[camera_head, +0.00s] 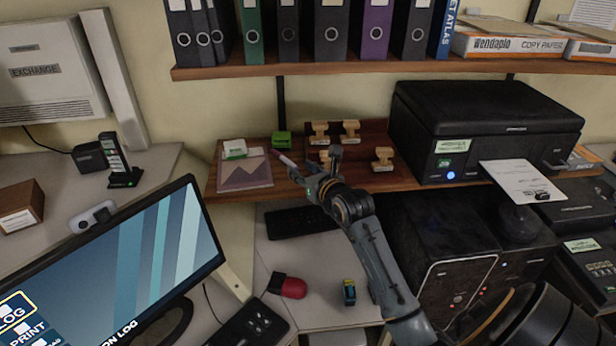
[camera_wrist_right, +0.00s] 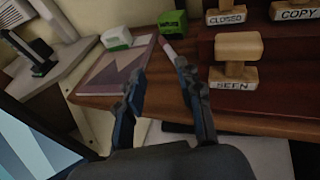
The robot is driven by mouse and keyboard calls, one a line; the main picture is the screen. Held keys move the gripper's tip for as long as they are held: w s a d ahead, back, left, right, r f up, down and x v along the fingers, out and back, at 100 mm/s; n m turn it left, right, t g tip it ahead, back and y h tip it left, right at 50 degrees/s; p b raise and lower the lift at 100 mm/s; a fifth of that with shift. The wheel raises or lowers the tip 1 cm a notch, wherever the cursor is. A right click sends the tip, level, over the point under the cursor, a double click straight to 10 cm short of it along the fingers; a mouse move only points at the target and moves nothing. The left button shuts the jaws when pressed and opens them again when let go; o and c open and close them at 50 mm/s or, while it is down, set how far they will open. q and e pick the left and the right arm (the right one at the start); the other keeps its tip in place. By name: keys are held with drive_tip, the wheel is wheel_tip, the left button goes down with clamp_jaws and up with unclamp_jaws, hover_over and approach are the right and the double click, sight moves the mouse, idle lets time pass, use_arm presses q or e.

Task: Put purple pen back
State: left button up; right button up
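A pinkish-purple pen (camera_head: 287,159) lies on the brown wooden shelf, just right of a booklet with a mountain picture (camera_head: 246,175). In the right wrist view the pen (camera_wrist_right: 169,51) shows just beyond the fingertips, nearer the right-hand finger; part of it is hidden there. My right gripper (camera_head: 318,168) is over the shelf's front edge, close to the pen. In the wrist view its fingers (camera_wrist_right: 159,68) stand apart with a clear gap and nothing visibly gripped. I cannot tell whether a finger touches the pen. My left gripper is not in view.
A green block (camera_head: 281,140) and several wooden stamps (camera_head: 384,158) stand near the pen. A black printer (camera_head: 487,130) is at the right. A monitor (camera_head: 150,270) stands at the left front. A red-and-black object (camera_head: 287,286) and a small dark container (camera_head: 349,292) are on the desk below.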

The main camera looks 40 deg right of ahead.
drive_tip(key=shift+v, duration=1.45)
